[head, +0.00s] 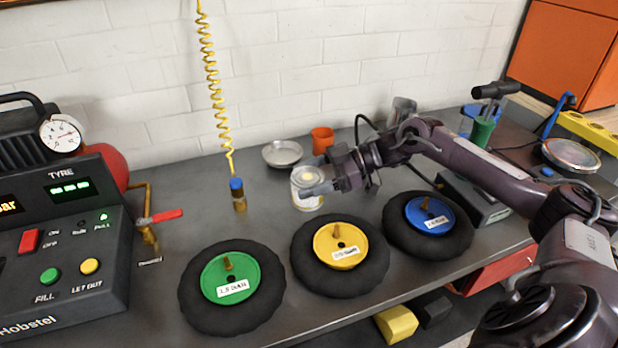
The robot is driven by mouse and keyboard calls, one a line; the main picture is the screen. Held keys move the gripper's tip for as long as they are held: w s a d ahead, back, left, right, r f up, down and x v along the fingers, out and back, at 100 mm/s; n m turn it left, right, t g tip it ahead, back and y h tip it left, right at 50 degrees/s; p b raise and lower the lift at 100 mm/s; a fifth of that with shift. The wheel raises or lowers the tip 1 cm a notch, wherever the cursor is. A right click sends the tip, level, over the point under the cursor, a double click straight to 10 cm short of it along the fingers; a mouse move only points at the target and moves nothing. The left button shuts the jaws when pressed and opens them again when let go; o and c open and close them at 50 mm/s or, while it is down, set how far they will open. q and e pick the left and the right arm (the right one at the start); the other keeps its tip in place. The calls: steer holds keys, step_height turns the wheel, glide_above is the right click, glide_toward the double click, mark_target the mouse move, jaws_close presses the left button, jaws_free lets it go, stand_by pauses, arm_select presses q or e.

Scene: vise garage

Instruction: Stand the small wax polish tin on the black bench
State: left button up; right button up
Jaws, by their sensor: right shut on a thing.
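A small pale tin (307,202) with a yellowish top is in the middle of the head view, over the black bench (180,206). I take it to be the wax polish tin; its label is too small to read. My right gripper (317,185) reaches in from the right and is shut on the tin, with a finger across its near side. The tin looks upright. I cannot tell whether its base touches the bench. My left gripper is not in view.
Three tyres with green (231,279), yellow (340,246) and blue (429,214) hubs lie along the front. A metal dish (282,153) and orange cup (322,140) stand behind the tin. A yellow coiled hose (213,85) hangs left. Bare bench lies left of the tin.

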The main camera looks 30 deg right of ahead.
steer(key=o, duration=1.2)
steer(key=shift+s+d+r, duration=0.1)
steer(key=shift+r, duration=0.05)
steer(key=v, duration=0.7)
steer(key=shift+d, duration=0.1)
